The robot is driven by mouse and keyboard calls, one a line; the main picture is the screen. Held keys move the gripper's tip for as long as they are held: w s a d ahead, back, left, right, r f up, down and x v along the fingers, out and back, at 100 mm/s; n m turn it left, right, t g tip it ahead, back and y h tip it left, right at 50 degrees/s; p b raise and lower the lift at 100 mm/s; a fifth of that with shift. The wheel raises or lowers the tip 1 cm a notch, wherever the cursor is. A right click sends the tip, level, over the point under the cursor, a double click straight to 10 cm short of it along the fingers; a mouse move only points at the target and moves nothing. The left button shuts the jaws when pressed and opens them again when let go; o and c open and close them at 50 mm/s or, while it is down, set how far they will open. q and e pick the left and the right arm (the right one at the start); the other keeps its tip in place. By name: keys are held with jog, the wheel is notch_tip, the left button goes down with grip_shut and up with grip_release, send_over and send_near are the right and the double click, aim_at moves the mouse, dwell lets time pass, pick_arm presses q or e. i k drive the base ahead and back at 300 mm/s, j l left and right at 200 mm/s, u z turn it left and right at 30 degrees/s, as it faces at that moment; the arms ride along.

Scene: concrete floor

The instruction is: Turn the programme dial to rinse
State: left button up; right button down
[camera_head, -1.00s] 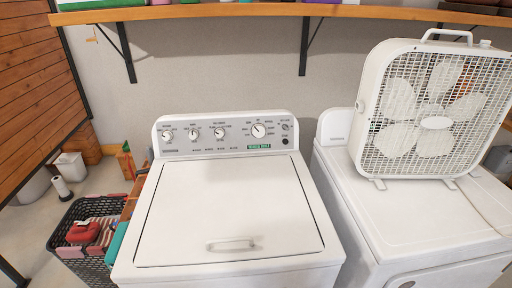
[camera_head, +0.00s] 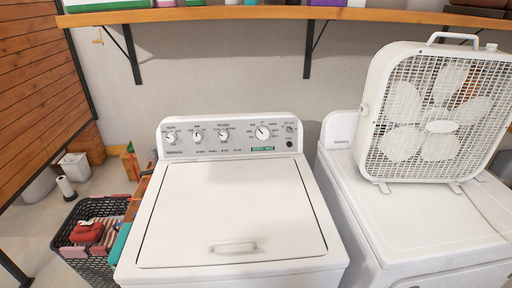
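A white top-load washer (camera_head: 168,220) stands in the middle with its lid closed. Its control panel (camera_head: 184,148) runs along the back edge. The large programme dial (camera_head: 262,132) sits on the right part of the panel, with printed labels around it too small to read. Three smaller knobs are to its left: one (camera_head: 171,138) at the far left, one (camera_head: 197,136) and one (camera_head: 224,134). A small round control (camera_head: 289,144) is at the right end. Neither of my grippers shows in the view.
A white box fan (camera_head: 438,110) stands on a second white machine (camera_head: 390,225) at the right. A dark laundry basket (camera_head: 75,265) with red items stands on the floor at the left. A wooden shelf (camera_head: 270,13) on brackets runs above the washer. The space over the lid is clear.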

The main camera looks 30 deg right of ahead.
aim_at(261, 132)
jog(key=z, duration=1.25)
